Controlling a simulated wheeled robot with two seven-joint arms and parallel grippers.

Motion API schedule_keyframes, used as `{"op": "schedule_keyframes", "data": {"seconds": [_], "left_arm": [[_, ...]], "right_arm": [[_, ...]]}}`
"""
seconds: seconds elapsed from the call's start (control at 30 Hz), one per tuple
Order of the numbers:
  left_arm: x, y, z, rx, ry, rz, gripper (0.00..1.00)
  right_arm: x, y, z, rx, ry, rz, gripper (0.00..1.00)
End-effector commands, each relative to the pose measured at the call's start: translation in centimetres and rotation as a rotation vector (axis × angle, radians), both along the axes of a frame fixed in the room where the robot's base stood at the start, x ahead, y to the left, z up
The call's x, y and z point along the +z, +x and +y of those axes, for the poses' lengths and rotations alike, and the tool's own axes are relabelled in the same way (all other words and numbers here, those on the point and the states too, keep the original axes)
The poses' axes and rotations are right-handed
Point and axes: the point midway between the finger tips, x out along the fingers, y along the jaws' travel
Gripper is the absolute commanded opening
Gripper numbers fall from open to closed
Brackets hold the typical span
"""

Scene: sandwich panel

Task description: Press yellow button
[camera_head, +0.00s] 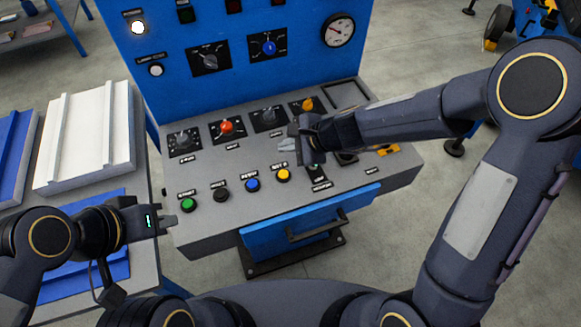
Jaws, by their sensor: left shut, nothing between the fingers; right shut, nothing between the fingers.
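The yellow button (283,175) is on the front row of the grey control desk (215,240), at the right end of a row with a blue button (252,185), a black button (221,194) and a green button (188,204). My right gripper (281,146) is shut and empty. In the picture its tips lie just above the yellow button, pointing left; the height over the desk is hard to tell. My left gripper (172,221) is shut and empty, near the desk's front left corner, below the green button.
A red knob (226,127), an orange knob (307,104) and dark knobs sit further back on the desk. A blue upright panel with a gauge (338,30) stands behind. A blue drawer with a black handle (318,228) is in front. White panels (88,140) lie on a table at left.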

Motion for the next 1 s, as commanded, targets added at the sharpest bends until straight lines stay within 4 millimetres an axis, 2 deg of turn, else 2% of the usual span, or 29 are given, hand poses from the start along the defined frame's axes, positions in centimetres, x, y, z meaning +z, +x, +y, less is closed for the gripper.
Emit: {"op": "schedule_keyframes", "data": {"seconds": [0.27,0.47,1.0], "left_arm": [[-0.1,0.0,0.0,0.000,0.000,0.000,0.00],[-1.2,0.0,0.0,0.000,0.000,0.000,0.00],[-7.9,0.0,0.0,0.000,0.000,0.000,0.00]], "right_arm": [[-0.1,0.0,0.0,0.002,0.000,-0.001,0.00],[-1.3,0.0,0.0,0.003,0.000,-0.002,0.00],[-8.3,0.0,0.0,0.003,0.000,-0.002,0.00]]}}
